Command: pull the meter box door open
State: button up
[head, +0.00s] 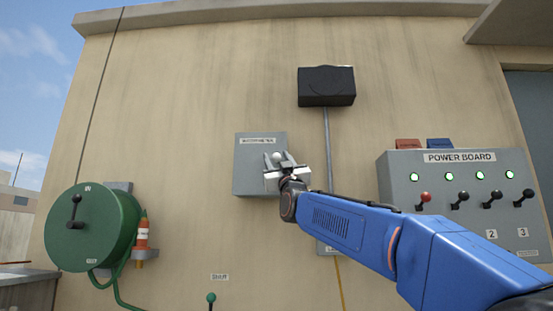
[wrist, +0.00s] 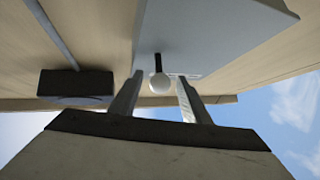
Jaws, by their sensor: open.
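The meter box (head: 252,160) is a grey box on the beige wall, with a label near its top; its door appears closed. It also shows in the wrist view (wrist: 215,30). A pale round knob (wrist: 159,83) on a dark stem sticks out from the door. Part of the door is hidden behind my gripper in the head view.
A black box (head: 326,87) with a conduit below it hangs above right. The power board (head: 450,180) with several levers stands at right. A green hose reel (head: 90,235) and an orange bottle-like object (head: 142,236) are at left. A green-knobbed lever (head: 211,298) is below.

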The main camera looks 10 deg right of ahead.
jog(key=shift+w+r, duration=0.3)
grip_shut()
jog(key=shift+s+a, duration=0.1)
